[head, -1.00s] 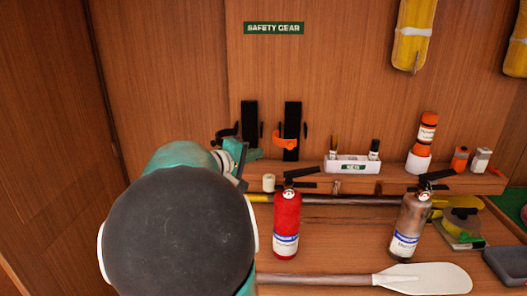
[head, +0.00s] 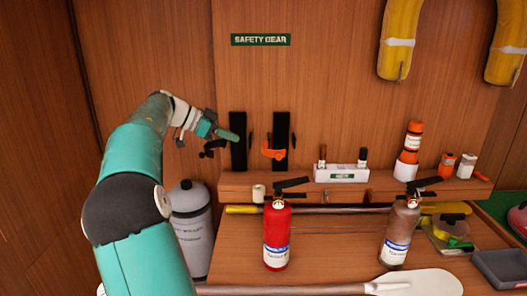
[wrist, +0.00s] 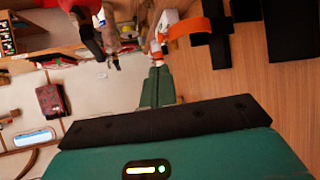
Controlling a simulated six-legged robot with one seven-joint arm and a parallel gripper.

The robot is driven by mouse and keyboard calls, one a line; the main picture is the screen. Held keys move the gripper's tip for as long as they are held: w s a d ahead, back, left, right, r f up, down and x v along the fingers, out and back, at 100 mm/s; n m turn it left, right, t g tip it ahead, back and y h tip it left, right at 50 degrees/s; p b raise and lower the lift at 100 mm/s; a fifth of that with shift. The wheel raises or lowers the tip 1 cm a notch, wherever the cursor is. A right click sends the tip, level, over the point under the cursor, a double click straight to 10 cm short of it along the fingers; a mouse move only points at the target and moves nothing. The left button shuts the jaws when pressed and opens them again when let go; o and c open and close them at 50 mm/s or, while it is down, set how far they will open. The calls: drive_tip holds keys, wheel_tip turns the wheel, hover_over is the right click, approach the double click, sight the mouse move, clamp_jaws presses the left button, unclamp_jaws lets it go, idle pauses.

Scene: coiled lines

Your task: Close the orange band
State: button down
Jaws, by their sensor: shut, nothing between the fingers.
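The orange band (head: 274,152) is at the right one of two upright black holders (head: 281,140) on the wooden wall. It hangs as a loose curved strap at the holder's front; whether its ends meet is too small to tell. In the wrist view the orange band (wrist: 182,30) sticks out from the wall just beyond my fingertips. My gripper (head: 233,137) is shut and empty, in front of the left black holder (head: 238,155), left of the orange band. Its green fingers (wrist: 158,88) lie together in the wrist view and look apart from the band.
A black band (head: 211,148) sticks out beside the left holder. Below is a ledge with a white box (head: 342,173) and an orange canister (head: 412,142). A red extinguisher (head: 277,233) and a silver one (head: 399,232) stand before it. A grey cylinder (head: 192,230) stands behind my arm.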

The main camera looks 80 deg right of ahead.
sight(277, 156)
drive_tip(key=x, duration=1.4)
drive_tip(key=shift+s+r, duration=0.1)
drive_tip(key=shift+s, duration=0.05)
drive_tip(key=shift+s+d+n+t+h, duration=0.25)
drive_tip(key=shift+s+n+t+h, duration=0.45)
drive_tip(key=shift+s+n+h, duration=0.3)
drive_tip(key=s+d+n+t+h, duration=0.3)
drive_tip(key=s+d+n+t, duration=0.1)
drive_tip(key=s+d+n, duration=0.1)
drive_tip(key=shift+s+d+n+t, duration=0.4)
drive_tip(key=shift+s+d, duration=0.2)
drive_tip(key=shift+d, duration=0.15)
drive_tip(key=shift+r, duration=0.1)
